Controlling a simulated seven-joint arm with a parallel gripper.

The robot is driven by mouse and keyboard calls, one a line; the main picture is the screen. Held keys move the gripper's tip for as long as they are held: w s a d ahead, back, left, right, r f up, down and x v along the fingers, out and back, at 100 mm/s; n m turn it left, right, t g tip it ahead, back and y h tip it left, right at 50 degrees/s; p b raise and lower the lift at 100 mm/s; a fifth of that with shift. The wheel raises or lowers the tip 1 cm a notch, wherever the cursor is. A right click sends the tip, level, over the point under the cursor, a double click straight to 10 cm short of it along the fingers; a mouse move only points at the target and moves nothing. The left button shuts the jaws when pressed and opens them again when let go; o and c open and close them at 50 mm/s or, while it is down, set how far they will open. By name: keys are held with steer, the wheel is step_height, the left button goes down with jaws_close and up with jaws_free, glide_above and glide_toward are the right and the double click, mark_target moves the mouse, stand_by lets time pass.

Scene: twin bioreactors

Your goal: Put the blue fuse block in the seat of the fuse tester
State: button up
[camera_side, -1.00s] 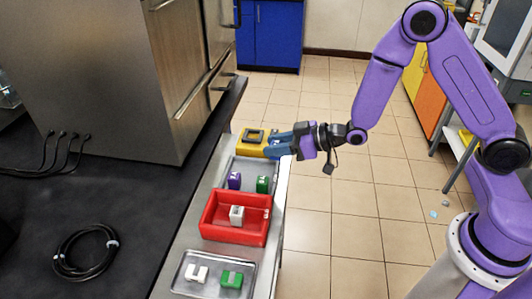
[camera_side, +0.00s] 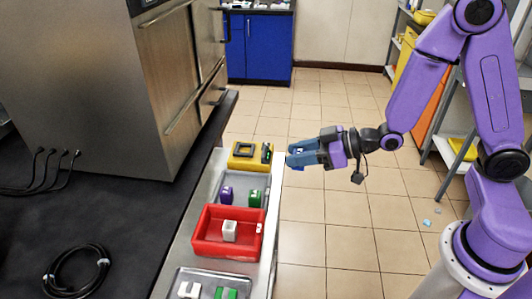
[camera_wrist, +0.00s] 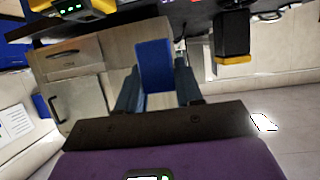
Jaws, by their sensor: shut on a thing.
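The yellow fuse tester (camera_side: 241,163) stands at the far end of the narrow metal bench in the side view. Its dark square seat (camera_side: 243,149) faces up and looks empty, and a dark panel (camera_side: 267,153) with a green light is at its right end. My gripper (camera_side: 291,160) is just right of the tester, apart from it and past the bench edge. It is shut on the blue fuse block, which shows between the fingers in the wrist view (camera_wrist: 155,65). In the side view the block is hard to tell from the bluish fingers.
A large steel machine (camera_side: 90,80) stands left. Open floor lies right.

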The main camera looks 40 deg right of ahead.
steer(key=w+d+r, duration=0.2)
steer(key=w+r, duration=0.1)
steer(key=w, duration=0.6)
glide_above(245, 151)
steer(key=shift+n+g+y, duration=0.3)
steer(key=shift+n+y, duration=0.1)
steer(key=f, duration=0.9)
steer(key=shift+s+f, duration=0.15)
steer(key=shift+s, duration=0.1)
steer(key=shift+w+a+f, duration=0.1)
steer(key=shift+w+f, duration=0.1)
steer(key=shift+f, duration=1.6)
steer(key=shift+f, duration=0.15)
steer(key=o, duration=1)
